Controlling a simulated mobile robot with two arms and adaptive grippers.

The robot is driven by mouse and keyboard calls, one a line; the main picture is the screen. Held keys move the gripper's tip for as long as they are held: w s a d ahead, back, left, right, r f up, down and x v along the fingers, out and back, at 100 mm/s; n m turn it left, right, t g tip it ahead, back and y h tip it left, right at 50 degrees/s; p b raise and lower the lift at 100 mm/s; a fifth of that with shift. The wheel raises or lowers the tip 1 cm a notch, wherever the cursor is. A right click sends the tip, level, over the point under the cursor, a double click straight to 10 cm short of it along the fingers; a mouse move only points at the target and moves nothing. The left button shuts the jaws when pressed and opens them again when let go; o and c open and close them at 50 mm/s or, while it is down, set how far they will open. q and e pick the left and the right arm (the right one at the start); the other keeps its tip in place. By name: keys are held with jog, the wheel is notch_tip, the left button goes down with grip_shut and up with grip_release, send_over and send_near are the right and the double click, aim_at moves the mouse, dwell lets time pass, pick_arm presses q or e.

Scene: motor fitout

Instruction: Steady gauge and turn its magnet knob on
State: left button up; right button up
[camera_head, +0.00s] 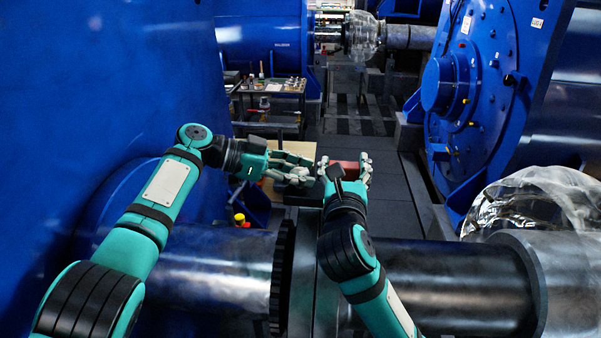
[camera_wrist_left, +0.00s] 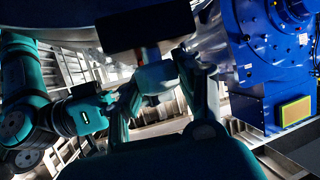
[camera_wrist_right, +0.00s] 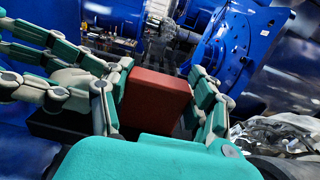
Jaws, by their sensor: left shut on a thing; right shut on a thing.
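The gauge shows as a red block (camera_head: 345,169), above the large shaft. My right gripper (camera_head: 346,180) is shut around it, with fingers on both sides; the right wrist view shows the block (camera_wrist_right: 155,98) between them. My left gripper (camera_head: 305,174) reaches in from the left, with its fingertips at the block's left side. In the left wrist view its fingers (camera_wrist_left: 158,85) are closed about a small pale piece, apparently the magnet knob, under the dark block with a reddish edge (camera_wrist_left: 150,30). The knob's turn position cannot be made out. The dial is not visible.
A large dark shaft with a flange (camera_head: 435,285) runs across below my arms. Blue machine housings stand at left (camera_head: 100,80) and right (camera_head: 500,90). Clear plastic wrap (camera_head: 535,200) lies at right. A tool cart (camera_head: 270,88) stands behind; the aisle floor beyond is open.

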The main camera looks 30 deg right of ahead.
pick_arm(q)
jog(key=shift+a+f, duration=0.15)
jog(key=o, duration=1.1)
jog(key=shift+o, duration=0.4)
jog(key=v, duration=1.1)
jog(key=shift+a+r, duration=0.25)
jog(key=shift+a, duration=0.05)
jog(key=shift+w, duration=0.1)
